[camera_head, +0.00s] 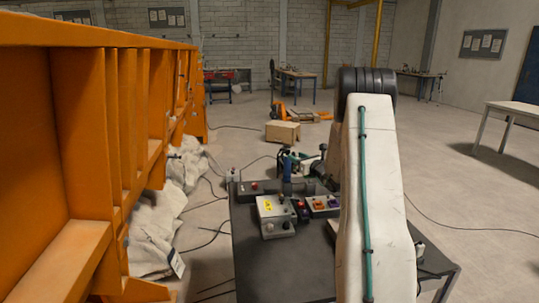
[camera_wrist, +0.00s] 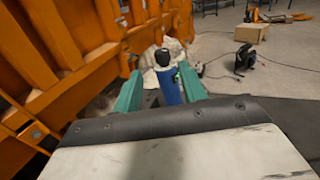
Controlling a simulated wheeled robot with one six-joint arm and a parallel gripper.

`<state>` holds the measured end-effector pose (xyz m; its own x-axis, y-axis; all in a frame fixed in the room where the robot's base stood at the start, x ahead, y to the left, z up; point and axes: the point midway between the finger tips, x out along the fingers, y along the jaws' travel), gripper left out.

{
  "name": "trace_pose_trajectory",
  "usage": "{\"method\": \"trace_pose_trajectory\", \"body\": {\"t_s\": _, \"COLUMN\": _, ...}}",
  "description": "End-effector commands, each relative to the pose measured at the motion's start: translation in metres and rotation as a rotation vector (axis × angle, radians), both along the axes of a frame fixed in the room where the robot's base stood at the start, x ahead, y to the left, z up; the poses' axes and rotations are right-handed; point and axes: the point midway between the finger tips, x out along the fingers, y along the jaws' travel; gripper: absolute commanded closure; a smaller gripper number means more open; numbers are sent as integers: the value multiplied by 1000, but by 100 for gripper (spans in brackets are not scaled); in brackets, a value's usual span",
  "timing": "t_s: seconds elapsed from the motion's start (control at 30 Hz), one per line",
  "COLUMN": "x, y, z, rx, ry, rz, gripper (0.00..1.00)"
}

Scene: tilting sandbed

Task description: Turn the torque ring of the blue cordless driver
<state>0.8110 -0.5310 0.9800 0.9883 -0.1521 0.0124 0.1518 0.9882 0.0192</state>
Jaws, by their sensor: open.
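The blue cordless driver (camera_wrist: 169,88) shows in the wrist view as an upright blue body with a black round end (camera_wrist: 162,57). It stands between the two teal fingers of my gripper (camera_wrist: 160,70), which are apart, one on each side of it. I cannot tell whether either finger touches it. In the head view a small blue upright part (camera_head: 287,171) shows at the far side of the dark table (camera_head: 258,258), beside the end of my arm. The torque ring cannot be made out clearly, and the driver's lower part is hidden in the wrist view.
Grey control boxes with buttons (camera_head: 275,208) and a box with purple and orange parts (camera_head: 322,204) stand on the table. A tall orange steel frame (camera_head: 85,150) rises at the left, with pale cloth (camera_head: 158,220) by it. A cardboard box (camera_head: 283,131) lies on the floor beyond.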

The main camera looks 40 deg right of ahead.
Motion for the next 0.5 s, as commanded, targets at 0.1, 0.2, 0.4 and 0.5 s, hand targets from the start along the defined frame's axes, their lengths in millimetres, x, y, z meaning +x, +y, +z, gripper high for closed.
{"method": "trace_pose_trajectory", "body": {"t_s": 0.1, "x": 7, "y": -4, "z": -4, "rx": -16, "ry": 20, "rz": -15, "gripper": 58}}
{"method": "trace_pose_trajectory", "body": {"t_s": 0.2, "x": 20, "y": -5, "z": -3, "rx": -18, "ry": 17, "rz": -11, "gripper": 58}}
{"method": "trace_pose_trajectory", "body": {"t_s": 0.4, "x": 53, "y": -10, "z": -2, "rx": -19, "ry": 16, "rz": -10, "gripper": 58}}
{"method": "trace_pose_trajectory", "body": {"t_s": 0.5, "x": 66, "y": -12, "z": -3, "rx": -18, "ry": 15, "rz": -9, "gripper": 58}}
